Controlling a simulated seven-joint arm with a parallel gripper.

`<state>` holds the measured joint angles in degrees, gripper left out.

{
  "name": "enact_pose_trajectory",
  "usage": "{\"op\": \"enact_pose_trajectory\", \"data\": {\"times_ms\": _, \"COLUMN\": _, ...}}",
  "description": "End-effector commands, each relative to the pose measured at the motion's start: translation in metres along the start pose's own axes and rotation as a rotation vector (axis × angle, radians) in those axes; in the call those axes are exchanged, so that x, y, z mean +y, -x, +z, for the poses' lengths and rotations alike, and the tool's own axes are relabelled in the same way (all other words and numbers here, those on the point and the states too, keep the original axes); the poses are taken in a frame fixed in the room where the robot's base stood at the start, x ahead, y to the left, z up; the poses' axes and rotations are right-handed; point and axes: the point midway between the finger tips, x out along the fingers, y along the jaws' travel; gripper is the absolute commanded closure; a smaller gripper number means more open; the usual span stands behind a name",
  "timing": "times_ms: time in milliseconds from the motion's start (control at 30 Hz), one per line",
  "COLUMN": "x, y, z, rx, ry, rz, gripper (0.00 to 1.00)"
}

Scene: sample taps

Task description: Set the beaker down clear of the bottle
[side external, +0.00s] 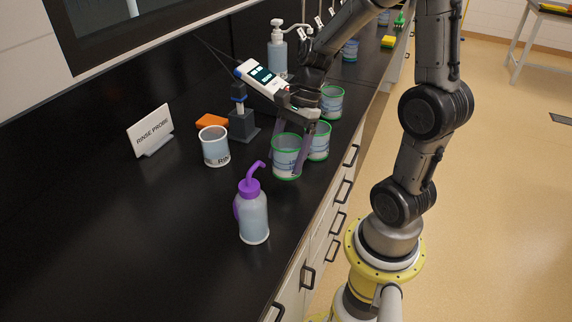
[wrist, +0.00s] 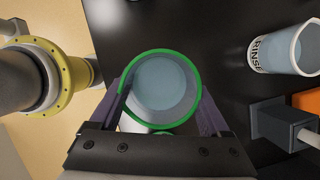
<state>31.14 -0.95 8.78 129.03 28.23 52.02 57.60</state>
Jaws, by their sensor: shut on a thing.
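A clear beaker with a green rim (side external: 287,160) is upright near the front edge of the black counter. My gripper (side external: 290,152) is shut on it from above, one finger on each side. In the wrist view the same beaker (wrist: 160,85) sits between the fingers of my gripper (wrist: 165,95), with pale liquid inside. I cannot tell whether its base touches the counter. The bottle (side external: 253,214), a squeeze bottle with a purple cap and bent spout, stands apart, nearer the camera and to the left of the beaker.
Two more green-rimmed beakers (side external: 319,141) (side external: 331,103) stand just behind. A white-rimmed rinse beaker (side external: 215,147) is to the left, near a probe stand (side external: 241,124), an orange block (side external: 211,122) and a sign (side external: 150,131). The counter's front left is clear.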

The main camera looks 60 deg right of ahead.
Motion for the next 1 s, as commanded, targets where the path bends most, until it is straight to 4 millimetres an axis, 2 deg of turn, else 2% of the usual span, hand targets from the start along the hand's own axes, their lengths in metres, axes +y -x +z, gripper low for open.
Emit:
{"op": "enact_pose_trajectory", "data": {"times_ms": 267, "x": -0.002, "y": -0.030, "z": -0.012, "rx": -0.001, "ry": -0.001, "rz": 0.003, "gripper": 0.95}}
{"op": "enact_pose_trajectory", "data": {"times_ms": 700, "x": -0.003, "y": -0.034, "z": -0.014, "rx": 0.000, "ry": 0.000, "rz": 0.001, "gripper": 0.95}}
{"op": "enact_pose_trajectory", "data": {"times_ms": 733, "x": -0.003, "y": -0.034, "z": -0.014, "rx": 0.000, "ry": 0.001, "rz": 0.001, "gripper": 0.16}}
{"op": "enact_pose_trajectory", "data": {"times_ms": 800, "x": -0.003, "y": -0.034, "z": -0.014, "rx": 0.000, "ry": 0.001, "rz": 0.000, "gripper": 0.03}}
{"op": "enact_pose_trajectory", "data": {"times_ms": 833, "x": -0.003, "y": -0.034, "z": -0.014, "rx": 0.000, "ry": 0.001, "rz": 0.001, "gripper": 0.00}}
{"op": "enact_pose_trajectory", "data": {"times_ms": 1000, "x": -0.003, "y": -0.034, "z": -0.014, "rx": 0.000, "ry": 0.001, "rz": 0.001, "gripper": 0.00}}
